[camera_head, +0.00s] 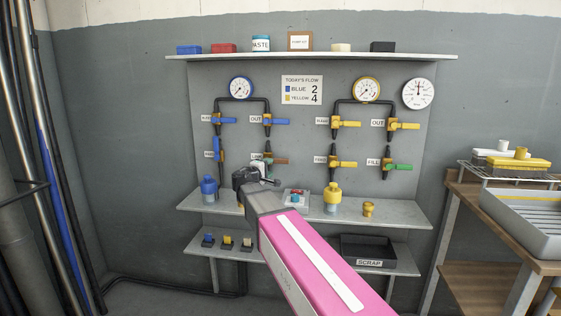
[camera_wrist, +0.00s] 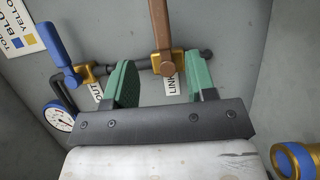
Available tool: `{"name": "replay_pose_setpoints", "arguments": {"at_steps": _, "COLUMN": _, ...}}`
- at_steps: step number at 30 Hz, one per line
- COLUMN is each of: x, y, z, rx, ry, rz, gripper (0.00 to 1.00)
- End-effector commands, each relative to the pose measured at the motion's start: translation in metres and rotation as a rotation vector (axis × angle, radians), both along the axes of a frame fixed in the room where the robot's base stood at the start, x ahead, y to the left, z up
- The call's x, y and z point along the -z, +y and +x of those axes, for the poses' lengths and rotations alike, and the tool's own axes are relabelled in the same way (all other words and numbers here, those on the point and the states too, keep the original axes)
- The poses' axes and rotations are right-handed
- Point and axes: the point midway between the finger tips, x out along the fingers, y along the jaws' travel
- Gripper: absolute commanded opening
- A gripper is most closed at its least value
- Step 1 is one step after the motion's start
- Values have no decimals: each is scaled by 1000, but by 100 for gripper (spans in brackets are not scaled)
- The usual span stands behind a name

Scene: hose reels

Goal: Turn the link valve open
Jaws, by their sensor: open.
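The link valve has a brown lever handle (camera_wrist: 160,25) on a brass body, with a LINK label (camera_wrist: 172,84) beside it. In the wrist view the handle lies across the dark pipe. The brown handle (camera_head: 280,160) also shows in the head view, pointing right. My gripper (camera_wrist: 160,72) is open, with one green finger on each side of the valve in the wrist view. Nothing is between the fingers that they visibly grip; I cannot tell if they touch the valve. In the head view my gripper (camera_head: 258,178) is in front of the valve and partly hides it.
A blue-handled valve (camera_wrist: 57,50) labelled OUT is close by. A gauge (camera_wrist: 61,118) is at left. In the head view, yellow-handled valves (camera_head: 345,124) and a green-handled one (camera_head: 398,167) are to the right. A lower shelf (camera_head: 390,208) holds bottles below my gripper.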

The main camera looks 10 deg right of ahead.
Motion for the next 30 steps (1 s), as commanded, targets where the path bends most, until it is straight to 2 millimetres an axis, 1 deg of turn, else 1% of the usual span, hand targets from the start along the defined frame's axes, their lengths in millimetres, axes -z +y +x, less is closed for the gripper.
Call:
{"name": "replay_pose_setpoints", "arguments": {"at_steps": 5, "x": 1, "y": -15, "z": 19, "rx": 2, "ry": 1, "rz": 1, "gripper": 51}}
{"name": "replay_pose_setpoints", "arguments": {"at_steps": 12, "x": 1, "y": -43, "z": 52, "rx": 3, "ry": 1, "rz": 2, "gripper": 51}}
{"name": "replay_pose_setpoints", "arguments": {"at_steps": 18, "x": 1, "y": -61, "z": 71, "rx": 2, "ry": 2, "rz": 3, "gripper": 51}}
{"name": "replay_pose_setpoints", "arguments": {"at_steps": 23, "x": 1, "y": -67, "z": 78, "rx": 2, "ry": 2, "rz": 3, "gripper": 51}}
{"name": "replay_pose_setpoints", "arguments": {"at_steps": 30, "x": 1, "y": -68, "z": 79, "rx": 1, "ry": 2, "rz": 3, "gripper": 51}}
